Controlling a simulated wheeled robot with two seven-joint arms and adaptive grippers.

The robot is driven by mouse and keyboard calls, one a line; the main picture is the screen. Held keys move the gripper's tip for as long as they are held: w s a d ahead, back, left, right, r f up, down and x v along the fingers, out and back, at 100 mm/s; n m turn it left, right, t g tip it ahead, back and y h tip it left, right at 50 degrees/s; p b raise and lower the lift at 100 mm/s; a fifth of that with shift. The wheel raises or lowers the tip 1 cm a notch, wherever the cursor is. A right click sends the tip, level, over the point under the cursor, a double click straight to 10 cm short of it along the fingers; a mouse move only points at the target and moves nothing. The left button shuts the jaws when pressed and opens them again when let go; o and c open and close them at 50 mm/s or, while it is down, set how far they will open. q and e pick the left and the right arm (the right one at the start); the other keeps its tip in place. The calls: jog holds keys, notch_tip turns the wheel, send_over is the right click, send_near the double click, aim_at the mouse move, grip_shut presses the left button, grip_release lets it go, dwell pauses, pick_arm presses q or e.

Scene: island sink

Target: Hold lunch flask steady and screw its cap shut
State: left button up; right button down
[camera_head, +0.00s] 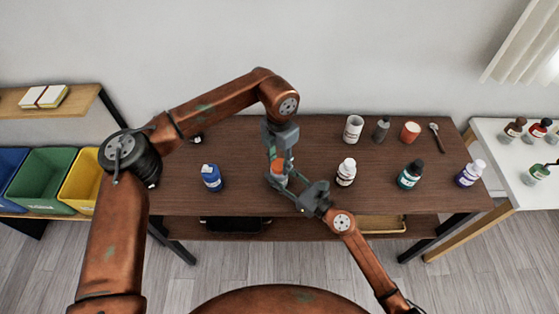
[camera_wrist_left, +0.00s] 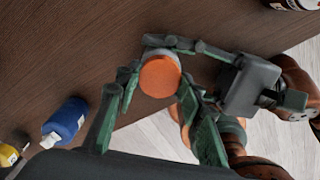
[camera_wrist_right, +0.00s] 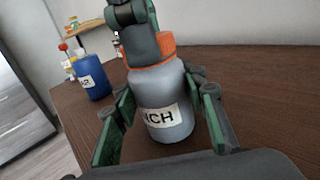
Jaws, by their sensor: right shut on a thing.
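The lunch flask has a grey body (camera_wrist_right: 165,100), a label ending in "NCH" and an orange cap (camera_head: 278,164). It stands upright on the brown table, and the cap sits on its top. My right gripper (camera_head: 280,182) is shut on the flask body, with one finger on each side in the right wrist view (camera_wrist_right: 165,100). My left gripper (camera_head: 279,152) points down from above. In the left wrist view its open fingers (camera_wrist_left: 158,82) stand on either side of the orange cap (camera_wrist_left: 160,76). Whether they touch it is unclear. In the head view the grippers hide most of the flask body.
A blue bottle (camera_head: 211,179) stands left of the flask and a white bottle (camera_head: 346,173) right of it. Teal (camera_head: 409,176) and purple (camera_head: 470,174) bottles stand farther right. A white cup (camera_head: 353,129), grey bottle (camera_head: 381,130), orange jar (camera_head: 410,132) and spoon (camera_head: 437,138) are behind.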

pick_arm(q)
jog(key=c, duration=0.8)
jog(key=shift+o, duration=0.2)
jog(key=o, duration=1.4)
jog(key=shift+c, duration=0.2)
notch_tip(320, 180, up, 12)
pick_arm(e)
jog(key=c, duration=1.1)
grip_release()
jog(key=shift+c, duration=0.2)
